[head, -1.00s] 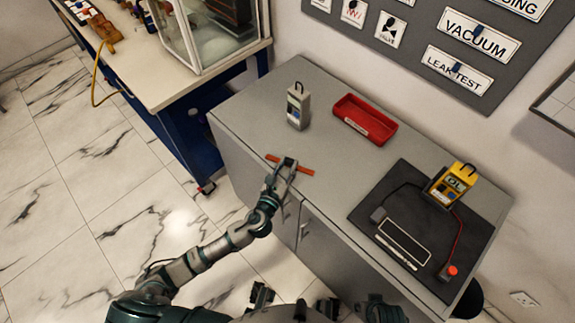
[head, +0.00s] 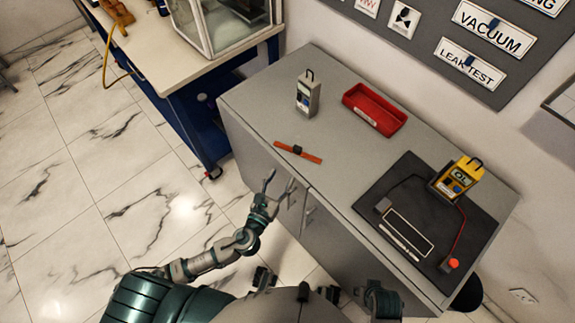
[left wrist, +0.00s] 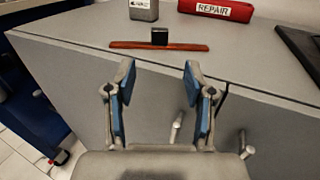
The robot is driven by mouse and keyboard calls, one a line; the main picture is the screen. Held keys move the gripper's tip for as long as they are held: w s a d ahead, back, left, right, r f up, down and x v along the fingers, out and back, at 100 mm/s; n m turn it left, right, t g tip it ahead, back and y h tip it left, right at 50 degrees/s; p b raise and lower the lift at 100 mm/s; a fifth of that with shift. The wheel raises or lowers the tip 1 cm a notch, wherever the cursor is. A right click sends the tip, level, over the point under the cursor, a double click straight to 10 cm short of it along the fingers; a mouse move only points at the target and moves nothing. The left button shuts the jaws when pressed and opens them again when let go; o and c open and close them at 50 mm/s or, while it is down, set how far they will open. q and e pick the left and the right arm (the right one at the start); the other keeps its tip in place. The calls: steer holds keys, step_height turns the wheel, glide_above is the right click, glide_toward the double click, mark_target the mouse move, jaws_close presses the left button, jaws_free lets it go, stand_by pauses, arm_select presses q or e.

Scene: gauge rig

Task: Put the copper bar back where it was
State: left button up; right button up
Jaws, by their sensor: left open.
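The copper bar (head: 298,152) lies flat on the grey cabinet top near its front edge, with a small dark block at its middle. It also shows in the left wrist view (left wrist: 185,46), beyond the fingertips. My left gripper (head: 280,184) is open and empty, in front of the cabinet and apart from the bar. In the left wrist view its two blue-padded fingers (left wrist: 159,85) stand wide apart with nothing between them. My right gripper cannot be made out; only parts of my body show at the bottom of the head view.
A grey handheld meter (head: 308,94) stands behind the bar. A red tray (head: 374,109) labelled REPAIR is to its right. A black mat (head: 366,205) holds a yellow gauge (head: 458,178), a white-outlined rectangle and a red-ended lead. Cabinet handles (head: 308,215) stick out in front.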

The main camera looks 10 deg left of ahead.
arm_select(q)
steer(key=s+a+f+n+g+y, duration=0.6)
steer(key=a+f+n, duration=0.3)
steer(key=n, duration=1)
steer(key=s+f+n+g+h, duration=0.1)
steer(key=s+f+n+g, duration=0.3)
steer(key=s+n, duration=0.4)
steer(key=s+f+n+g+h, duration=0.1)
steer(key=s+f+n+g, duration=0.4)
steer(key=s+n, duration=0.4)
steer(key=shift+d+f+h, duration=0.3)
steer(key=shift+f+h, duration=0.1)
arm_select(e)
steer(key=shift+s, duration=0.15)
